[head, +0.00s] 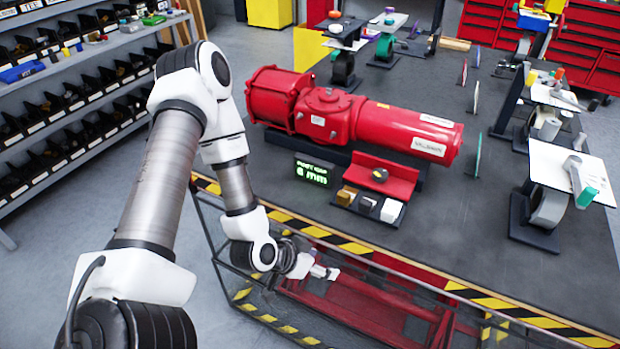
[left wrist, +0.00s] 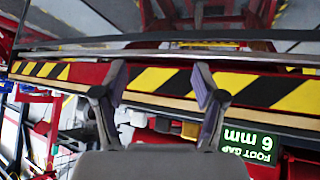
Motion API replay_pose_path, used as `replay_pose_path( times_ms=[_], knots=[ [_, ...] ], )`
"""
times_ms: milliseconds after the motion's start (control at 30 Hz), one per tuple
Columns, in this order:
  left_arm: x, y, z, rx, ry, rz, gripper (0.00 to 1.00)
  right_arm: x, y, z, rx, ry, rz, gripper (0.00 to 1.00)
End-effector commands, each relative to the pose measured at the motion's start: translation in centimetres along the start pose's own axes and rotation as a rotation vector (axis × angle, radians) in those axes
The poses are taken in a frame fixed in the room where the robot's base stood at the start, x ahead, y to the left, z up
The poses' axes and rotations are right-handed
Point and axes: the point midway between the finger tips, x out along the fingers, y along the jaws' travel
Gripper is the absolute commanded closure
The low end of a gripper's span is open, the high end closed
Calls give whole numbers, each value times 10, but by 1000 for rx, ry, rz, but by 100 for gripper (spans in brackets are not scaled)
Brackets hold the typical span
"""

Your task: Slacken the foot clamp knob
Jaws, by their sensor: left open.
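The foot clamp knob (head: 380,174) is a small dark knob with a yellowish mark, on top of the red foot clamp block (head: 385,183) on the grey bench. I cannot make out the knob in the left wrist view. The red valve actuator (head: 335,118) lies behind it. The display (head: 312,172) reads FOOT GAP 6 mm; it shows upside down in the left wrist view (left wrist: 250,145). My left gripper (head: 330,273) is open and empty near the bench's striped front edge, apart from the knob. Its two fingers spread wide in the left wrist view (left wrist: 160,80). My right gripper is not in view.
Small brown, grey and white blocks (head: 368,204) sit in front of the clamp block. A yellow-black striped edge (head: 355,247) runs along the bench front. Stands with parts (head: 548,205) occupy the right. A bin shelf (head: 75,100) stands left.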

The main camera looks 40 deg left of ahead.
Motion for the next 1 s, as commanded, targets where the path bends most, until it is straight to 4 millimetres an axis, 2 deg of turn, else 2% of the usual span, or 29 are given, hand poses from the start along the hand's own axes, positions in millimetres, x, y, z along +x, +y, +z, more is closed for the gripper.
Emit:
replay_pose_path(
  times_ms=[33, 100, 233, 667, 733, 867, 1000],
  knots=[
    [8, 2, 12, -2, -30, 2, 29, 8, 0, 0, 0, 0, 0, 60],
    [13, 6, 25, -13, -70, 3, 29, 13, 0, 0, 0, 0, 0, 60],
    [18, 10, 41, -27, -124, 1, 29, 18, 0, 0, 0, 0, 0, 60],
    [20, 12, 48, -35, -152, -1, 29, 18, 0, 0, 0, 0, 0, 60],
    [20, 16, 54, -29, -177, 0, 29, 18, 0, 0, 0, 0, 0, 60],
    [23, 27, 78, -10, -268, 0, 29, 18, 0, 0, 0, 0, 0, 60],
    [22, 41, 112, -1, -395, -11, 29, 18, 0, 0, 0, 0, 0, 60]
  ],
)
